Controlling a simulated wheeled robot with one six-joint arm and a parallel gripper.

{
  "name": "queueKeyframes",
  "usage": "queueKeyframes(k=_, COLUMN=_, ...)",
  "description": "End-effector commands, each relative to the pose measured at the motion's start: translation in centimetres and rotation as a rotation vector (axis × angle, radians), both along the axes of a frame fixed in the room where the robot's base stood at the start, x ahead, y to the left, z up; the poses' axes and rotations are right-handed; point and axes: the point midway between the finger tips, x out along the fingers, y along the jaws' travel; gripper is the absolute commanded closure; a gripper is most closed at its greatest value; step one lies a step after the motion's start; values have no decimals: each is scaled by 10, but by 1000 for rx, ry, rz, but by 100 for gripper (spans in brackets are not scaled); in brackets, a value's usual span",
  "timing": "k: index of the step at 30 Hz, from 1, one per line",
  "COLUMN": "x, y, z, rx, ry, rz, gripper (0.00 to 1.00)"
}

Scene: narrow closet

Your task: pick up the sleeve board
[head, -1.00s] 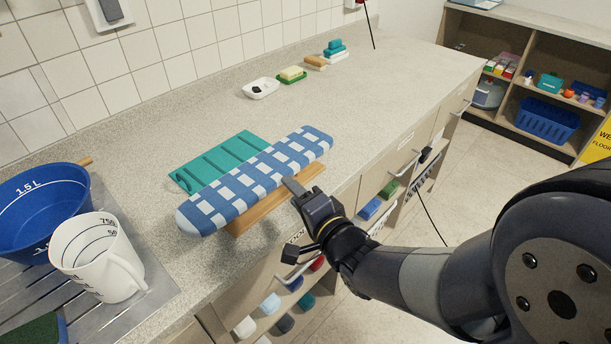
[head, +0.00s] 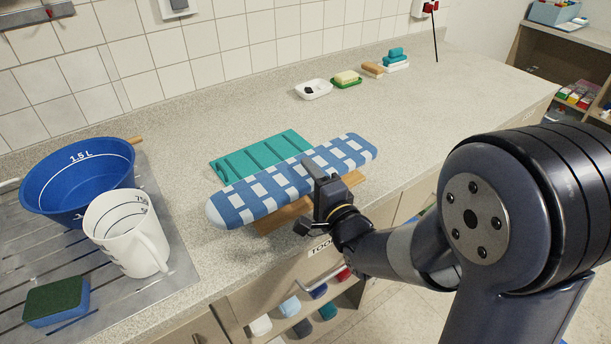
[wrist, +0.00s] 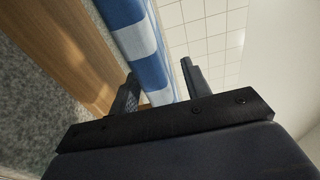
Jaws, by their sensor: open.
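The sleeve board (head: 262,191) stands on the counter, with a blue and white checked padded top above a wooden base (head: 352,179). My gripper (head: 311,172) is at its near long edge, and one finger shows above the padded top in the head view. In the wrist view, the padded edge (wrist: 146,45) runs between the two open fingers of my gripper (wrist: 158,72), with a gap on the upper-finger side. The wooden base (wrist: 65,45) shows to the left there. Whether a finger touches the board I cannot tell. The lower finger is hidden in the head view.
A teal ridged mat (head: 262,152) lies just behind the board. A white measuring jug (head: 127,235), a blue basin (head: 75,180) and a sponge (head: 56,302) are at the left. A soap dish (head: 313,90) stands farther back. The counter to the right is clear.

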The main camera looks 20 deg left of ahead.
Motion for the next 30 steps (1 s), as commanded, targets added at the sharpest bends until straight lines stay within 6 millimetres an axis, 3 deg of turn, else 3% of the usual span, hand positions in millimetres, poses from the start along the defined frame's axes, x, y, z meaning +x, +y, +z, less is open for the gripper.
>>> queueKeyframes(k=6, x=17, y=15, z=0, rx=-1, ry=1, rz=0, gripper=55)
queueKeyframes(k=13, x=18, y=16, z=0, rx=-1, ry=1, rz=0, gripper=55)
queueKeyframes(k=30, x=18, y=16, z=0, rx=-1, ry=1, rz=0, gripper=100)
